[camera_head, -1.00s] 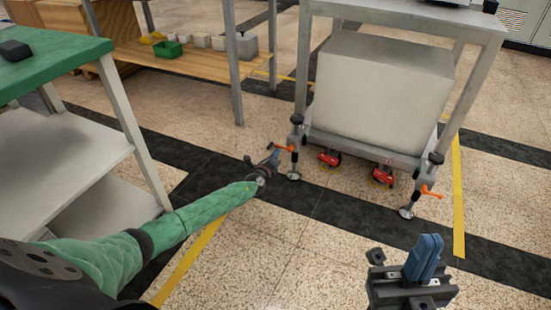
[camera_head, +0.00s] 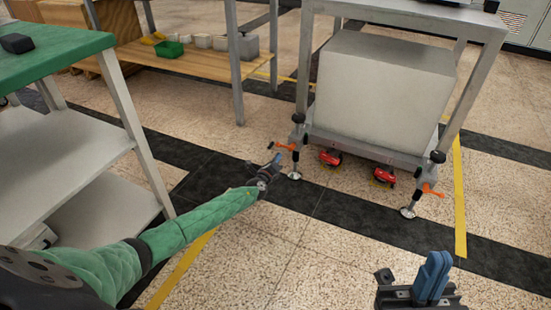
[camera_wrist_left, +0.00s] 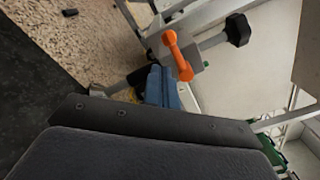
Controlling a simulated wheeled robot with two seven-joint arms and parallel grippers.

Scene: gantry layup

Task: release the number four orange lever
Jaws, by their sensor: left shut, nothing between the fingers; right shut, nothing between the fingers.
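An orange lever (camera_head: 285,147) sits on the near left leg of the grey wheeled cart (camera_head: 365,150). In the left wrist view the orange lever (camera_wrist_left: 177,56) lies just past my blue fingertips, beside a black knob (camera_wrist_left: 238,29). A second orange lever (camera_head: 432,191) is on the near right leg. No number is readable on either lever. My left gripper (camera_head: 275,161) is shut and empty, just below and left of the first lever; it also shows in the left wrist view (camera_wrist_left: 160,82). I cannot tell whether it touches. My right gripper (camera_head: 433,272) is shut and empty at the lower right, away from the cart.
Red casters (camera_head: 330,158) sit under the cart between its legs, and a large pale block (camera_head: 385,95) rests on its lower shelf. A green-topped table (camera_head: 60,55) stands at the left. A wooden shelf (camera_head: 205,65) with small bins is behind. Floor in front is clear.

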